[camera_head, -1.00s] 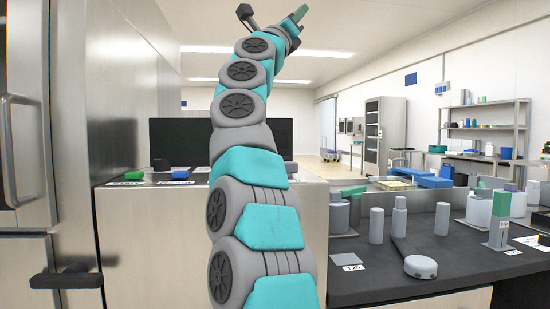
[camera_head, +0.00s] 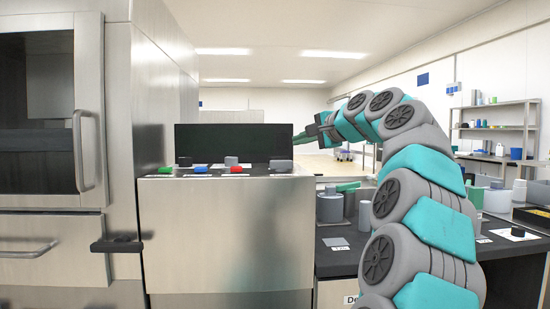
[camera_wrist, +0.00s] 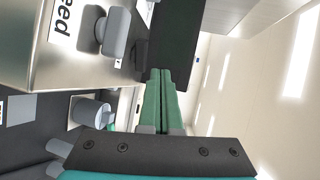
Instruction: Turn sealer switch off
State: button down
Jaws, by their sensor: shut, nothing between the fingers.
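The sealer panel (camera_head: 225,176) is the top of a steel cabinet. Along its front edge sit a green control (camera_head: 166,170), a blue one (camera_head: 201,170) and a red one (camera_head: 237,170). Behind them stand a black knob (camera_head: 185,162) and a grey knob (camera_head: 231,161), with a larger grey knob (camera_head: 281,165) at the right end. I cannot tell which one is the sealer switch. My gripper (camera_head: 296,138) is shut and empty, above and right of the panel's right end. In the wrist view its green fingers (camera_wrist: 161,75) point toward the screen; a grey knob (camera_wrist: 116,33) beside a label ending "eed" lies left.
A dark screen (camera_head: 233,143) stands behind the controls. A steel cabinet with a handle (camera_head: 88,150) and a black lever (camera_head: 117,245) is at left. A dark counter (camera_head: 335,262) with grey cylinders is at right, behind my arm.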

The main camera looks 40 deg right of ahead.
aim_at(281, 157)
jog(key=shift+s+f+g, duration=0.25)
jog(key=shift+s+f, duration=0.15)
jog(key=shift+f, duration=0.2)
jog(key=shift+s+f+g, duration=0.25)
jog(key=shift+s+f, duration=0.1)
jog(key=shift+f, duration=0.25)
jog(key=shift+w+f, duration=0.2)
jog(key=shift+w, duration=0.1)
jog(key=x, duration=0.9)
jog(key=shift+w+a+r, duration=0.1)
jog(key=shift+r, duration=0.05)
jog(key=shift+w+a, duration=0.15)
